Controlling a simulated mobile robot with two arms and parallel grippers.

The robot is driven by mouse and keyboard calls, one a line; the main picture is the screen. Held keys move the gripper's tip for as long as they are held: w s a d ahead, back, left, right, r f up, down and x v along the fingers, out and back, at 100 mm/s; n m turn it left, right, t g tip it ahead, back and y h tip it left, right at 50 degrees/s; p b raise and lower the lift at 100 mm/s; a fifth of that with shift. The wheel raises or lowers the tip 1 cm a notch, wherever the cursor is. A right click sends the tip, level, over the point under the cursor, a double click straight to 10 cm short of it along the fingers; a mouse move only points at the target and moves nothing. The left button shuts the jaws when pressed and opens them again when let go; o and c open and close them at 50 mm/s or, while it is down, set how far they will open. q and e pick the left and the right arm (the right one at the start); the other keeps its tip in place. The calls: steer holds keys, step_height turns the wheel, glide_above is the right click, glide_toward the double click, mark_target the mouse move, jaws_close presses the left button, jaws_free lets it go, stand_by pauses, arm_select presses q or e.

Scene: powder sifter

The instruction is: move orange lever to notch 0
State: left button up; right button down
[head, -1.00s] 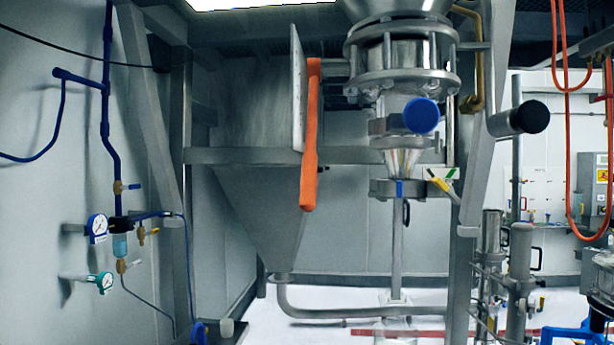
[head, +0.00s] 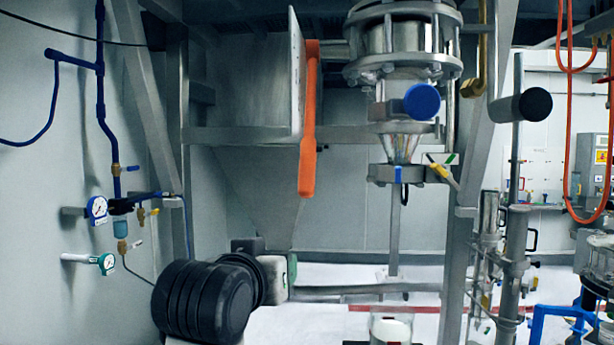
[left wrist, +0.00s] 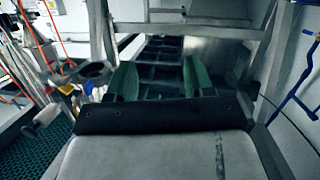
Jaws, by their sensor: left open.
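The orange lever (head: 309,125) hangs almost straight down from its pivot beside a thin upright grey plate (head: 296,75), left of the flanged steel sifter column (head: 402,55). No notch marks or numbers can be made out. My left gripper (left wrist: 160,84) shows two green fingers spread apart with nothing between them. In the head view my black left wrist is low at the left, below the lever and apart from it. I cannot make out the lever in the left wrist view. My right gripper is not in view.
A round blue knob (head: 421,102) and a black-ended bar (head: 535,104) stick out right of the lever. A horizontal grey beam (head: 240,136) crosses behind it. Gauges (head: 97,208) and blue pipes line the left wall. The space just below the lever is clear.

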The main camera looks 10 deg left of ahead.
mark_target(304, 175)
arm_select(q)
steer(key=s+d+r+t+h, duration=0.1)
steer(key=s+d+r+t, duration=0.2)
steer(key=r, duration=0.9)
steer(key=shift+m+g, duration=0.3)
steer(key=w+p, duration=0.1)
steer(key=w, duration=0.2)
steer(key=w+d+p, duration=0.1)
steer(key=w+p, duration=0.1)
steer(key=w, duration=0.1)
steer(key=w+p, duration=0.2)
steer(key=shift+w+d+r, duration=0.2)
steer(key=shift+w+r, duration=0.15)
steer(key=shift+w, duration=0.05)
steer(key=shift+w+d+f, duration=0.1)
steer(key=shift+w+f, duration=0.05)
steer(key=shift+w, duration=0.4)
jaws_close()
